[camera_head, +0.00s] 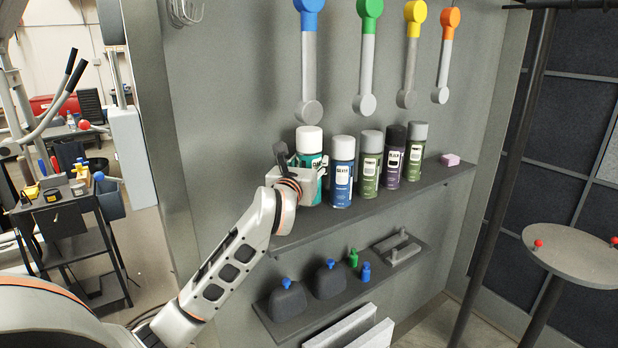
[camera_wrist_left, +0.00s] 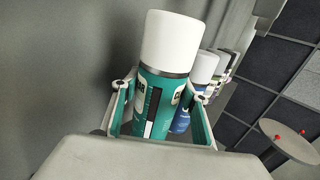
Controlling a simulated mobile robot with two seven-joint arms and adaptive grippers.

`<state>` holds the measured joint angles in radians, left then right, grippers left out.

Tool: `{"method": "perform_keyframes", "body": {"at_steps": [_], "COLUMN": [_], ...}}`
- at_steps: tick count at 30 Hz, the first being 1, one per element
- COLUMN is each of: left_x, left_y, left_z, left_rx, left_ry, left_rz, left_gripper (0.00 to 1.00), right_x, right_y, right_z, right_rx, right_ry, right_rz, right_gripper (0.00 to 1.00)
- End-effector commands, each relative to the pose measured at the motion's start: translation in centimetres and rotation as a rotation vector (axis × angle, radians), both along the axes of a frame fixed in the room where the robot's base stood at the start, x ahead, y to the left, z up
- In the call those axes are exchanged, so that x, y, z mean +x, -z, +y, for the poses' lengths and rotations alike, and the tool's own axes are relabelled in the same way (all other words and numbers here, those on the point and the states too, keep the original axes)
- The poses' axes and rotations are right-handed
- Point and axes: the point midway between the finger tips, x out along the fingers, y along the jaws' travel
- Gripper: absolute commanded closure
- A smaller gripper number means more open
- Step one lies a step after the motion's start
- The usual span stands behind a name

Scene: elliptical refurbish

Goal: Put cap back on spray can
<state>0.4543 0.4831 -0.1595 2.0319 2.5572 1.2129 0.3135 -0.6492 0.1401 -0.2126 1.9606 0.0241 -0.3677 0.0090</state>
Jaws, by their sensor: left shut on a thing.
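A teal spray can (camera_head: 309,160) with a white cap (camera_head: 309,140) on its top is at the left end of the upper shelf (camera_head: 400,204). My left gripper (camera_head: 307,190) is shut around the can's body, below the cap. In the left wrist view the teal can (camera_wrist_left: 157,112) stands between the two fingers (camera_wrist_left: 160,92), and its white cap (camera_wrist_left: 172,42) sits straight above them. The can's lower part is hidden by the gripper, so I cannot tell whether it touches the shelf. My right gripper is not in view.
A blue can (camera_head: 342,172) stands close to the right of the teal one, with several more capped cans beyond it. A pink block (camera_head: 450,159) lies at the shelf's right end. Coloured-ended tools hang above. A lower shelf (camera_head: 330,312) holds dark bottles and small items.

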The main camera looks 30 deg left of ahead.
Motion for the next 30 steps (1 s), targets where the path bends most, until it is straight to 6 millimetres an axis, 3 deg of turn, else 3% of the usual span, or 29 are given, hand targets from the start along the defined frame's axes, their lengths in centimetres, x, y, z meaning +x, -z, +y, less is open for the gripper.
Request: {"method": "perform_keyframes", "body": {"at_steps": [5, 12, 25, 26, 27, 30], "left_x": [0.0, 0.0, 0.0, 0.0, 0.0, 0.0], "left_y": [0.4, 3.5, 4.0, 4.1, 4.1, 4.0], "left_z": [0.0, 0.0, 0.0, 0.0, 0.0, 0.0], "left_rx": [0.000, 0.001, 0.001, 0.000, 0.000, 0.000], "left_ry": [0.000, 0.001, 0.000, 0.001, 0.001, 0.001], "left_rz": [-0.001, 0.001, -0.002, 0.001, 0.001, 0.001], "left_gripper": [0.95, 0.95, 0.95, 0.48, 0.39, 0.39], "right_x": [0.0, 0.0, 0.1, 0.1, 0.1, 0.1], "right_y": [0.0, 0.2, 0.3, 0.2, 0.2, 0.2], "right_z": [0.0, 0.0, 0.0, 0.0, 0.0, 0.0], "right_rx": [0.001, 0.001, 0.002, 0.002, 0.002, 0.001], "right_ry": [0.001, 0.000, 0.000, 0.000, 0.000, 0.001], "right_rz": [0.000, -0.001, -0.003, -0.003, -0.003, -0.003], "right_gripper": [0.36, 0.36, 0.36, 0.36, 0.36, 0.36]}}
